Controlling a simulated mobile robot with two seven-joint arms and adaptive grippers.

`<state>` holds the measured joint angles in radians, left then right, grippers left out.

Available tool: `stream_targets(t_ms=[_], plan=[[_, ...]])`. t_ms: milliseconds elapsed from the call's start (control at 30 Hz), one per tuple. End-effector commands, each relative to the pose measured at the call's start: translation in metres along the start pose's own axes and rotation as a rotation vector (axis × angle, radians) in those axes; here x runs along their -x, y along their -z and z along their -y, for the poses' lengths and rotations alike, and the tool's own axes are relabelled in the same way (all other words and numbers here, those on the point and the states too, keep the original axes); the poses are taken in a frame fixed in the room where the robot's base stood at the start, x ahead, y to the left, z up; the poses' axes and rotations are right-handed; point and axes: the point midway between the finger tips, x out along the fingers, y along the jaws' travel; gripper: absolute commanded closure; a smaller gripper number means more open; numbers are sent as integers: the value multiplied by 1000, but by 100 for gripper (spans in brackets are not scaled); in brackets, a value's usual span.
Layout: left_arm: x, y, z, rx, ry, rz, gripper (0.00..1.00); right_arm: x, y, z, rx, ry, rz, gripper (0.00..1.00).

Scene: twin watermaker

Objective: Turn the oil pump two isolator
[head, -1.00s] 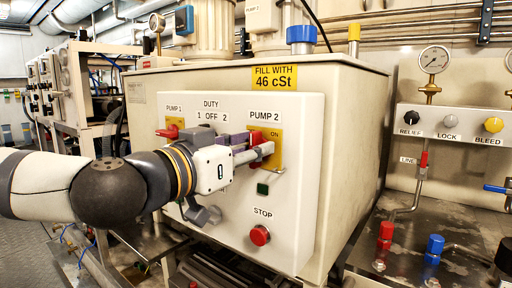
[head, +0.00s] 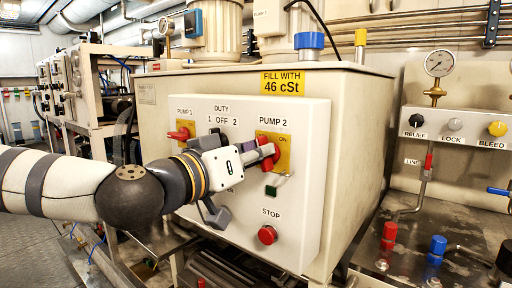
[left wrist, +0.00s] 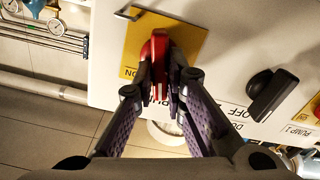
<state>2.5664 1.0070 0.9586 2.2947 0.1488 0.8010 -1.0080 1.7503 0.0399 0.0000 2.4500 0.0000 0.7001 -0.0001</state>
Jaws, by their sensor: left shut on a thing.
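The pump two isolator is a red handle (head: 268,152) on a yellow plate (head: 286,163) under the "PUMP 2" label, with "ON" printed at its right. In the left wrist view the red handle (left wrist: 156,52) stands a little askew to its yellow plate (left wrist: 182,36). My left gripper (head: 263,153) reaches in from the left, its fingers closed on the handle. The left wrist view shows both purple-padded fingers of the left gripper (left wrist: 161,88) meeting around the handle, hiding part of it. My right gripper does not show.
A pump 1 red handle (head: 179,134) and a black duty selector (left wrist: 272,93) share the white panel (head: 310,200). A red stop button (head: 267,235) and green indicator (head: 271,191) sit below the isolator. Gauge and valve panel (head: 455,127) stands at the right.

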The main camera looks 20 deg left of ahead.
Motion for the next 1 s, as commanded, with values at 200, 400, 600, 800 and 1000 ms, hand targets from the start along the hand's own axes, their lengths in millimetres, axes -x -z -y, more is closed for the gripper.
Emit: stream_targets(t_ms=[200, 400, 600, 800, 1000], plan=[[2, 4, -1, 200, -3, -5, 100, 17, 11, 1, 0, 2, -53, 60], [1, 2, 1, 391, -3, -3, 100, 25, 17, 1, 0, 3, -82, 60], [0, 0, 4, 583, -1, -1, 100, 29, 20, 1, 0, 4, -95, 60], [0, -2, 6, 775, -1, 0, 100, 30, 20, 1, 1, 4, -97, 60], [0, -3, 7, 953, -1, 0, 100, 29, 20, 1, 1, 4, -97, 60]])
